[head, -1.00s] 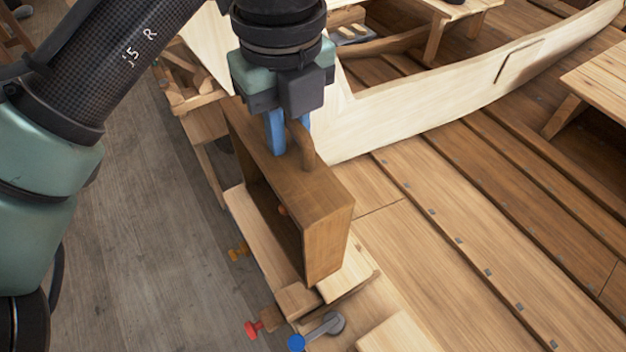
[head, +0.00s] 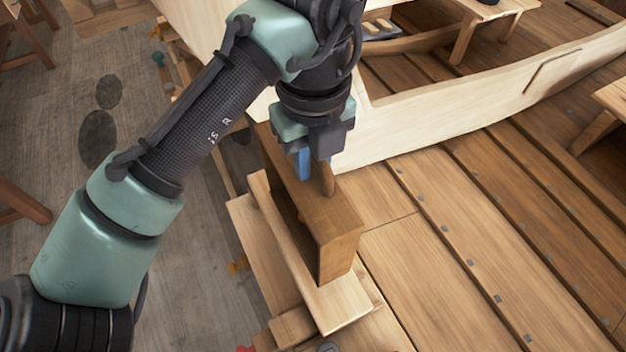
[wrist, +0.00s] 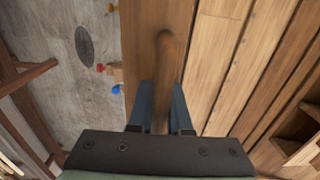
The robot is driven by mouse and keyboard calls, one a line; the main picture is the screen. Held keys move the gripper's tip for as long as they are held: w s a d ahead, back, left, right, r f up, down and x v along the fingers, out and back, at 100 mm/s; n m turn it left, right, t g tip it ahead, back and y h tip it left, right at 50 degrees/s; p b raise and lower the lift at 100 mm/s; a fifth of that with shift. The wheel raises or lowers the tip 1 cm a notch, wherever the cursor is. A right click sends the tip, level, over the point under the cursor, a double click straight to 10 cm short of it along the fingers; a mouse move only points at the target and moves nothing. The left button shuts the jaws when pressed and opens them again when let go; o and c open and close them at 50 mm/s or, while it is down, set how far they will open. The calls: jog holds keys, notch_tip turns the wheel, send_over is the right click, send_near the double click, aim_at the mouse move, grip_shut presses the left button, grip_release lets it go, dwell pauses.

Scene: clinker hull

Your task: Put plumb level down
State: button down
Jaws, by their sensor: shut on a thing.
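The plumb level (head: 335,224) is a brown wooden open box frame with a rounded wooden handle on top. In the head view it stands upright at the near end of the pale plank at the hull's side. My gripper (head: 316,172) is above it, its blue fingers shut on the handle. In the wrist view the handle (wrist: 164,60) runs between the two fingers (wrist: 160,108), and the box top lies below. I cannot tell whether the level's underside touches the plank.
A pale plank (head: 338,308) lies under and beside the level. Planked hull boards (head: 430,230) with metal fastenings spread to the right. A pale curved board (head: 450,125) rises behind. Red and blue knobs show in the wrist view (wrist: 116,88). Grey floor (head: 200,270) is at left.

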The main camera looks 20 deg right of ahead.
jog(key=shift+f+p, duration=0.3)
jog(key=shift+f, duration=1.25)
jog(key=shift+f, duration=0.2)
jog(key=c, duration=0.8)
grip_release()
jog(key=shift+c, duration=0.2)
jog(key=shift+r, duration=0.1)
notch_tip(320, 180, up, 12)
jog(key=shift+r+b, duration=0.1)
jog(key=shift+b, duration=0.95)
